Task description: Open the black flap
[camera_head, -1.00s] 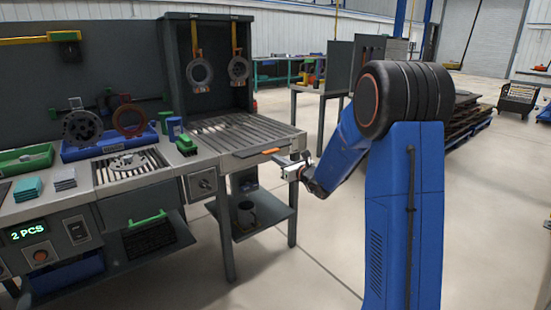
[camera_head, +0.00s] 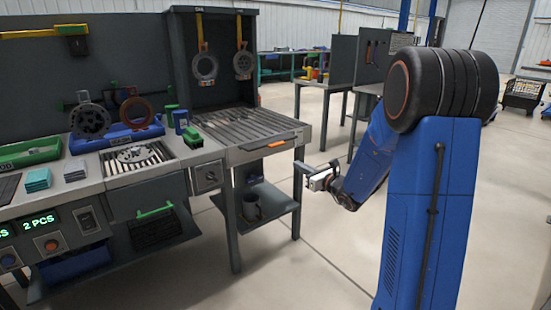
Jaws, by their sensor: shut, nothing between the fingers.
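Under the bench front, a dark panel (camera_head: 152,196) has a green handle (camera_head: 155,211) at its lower edge. A black slatted part (camera_head: 158,233) hangs just below the handle. I cannot tell for sure which of these is the black flap. My gripper (camera_head: 299,167) is shut and empty. It is beside the front right corner of the bench, well to the right of the green handle and apart from it.
A lower shelf (camera_head: 262,206) holds a dark mug. Bench legs stand left of my gripper. The floor in front is clear.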

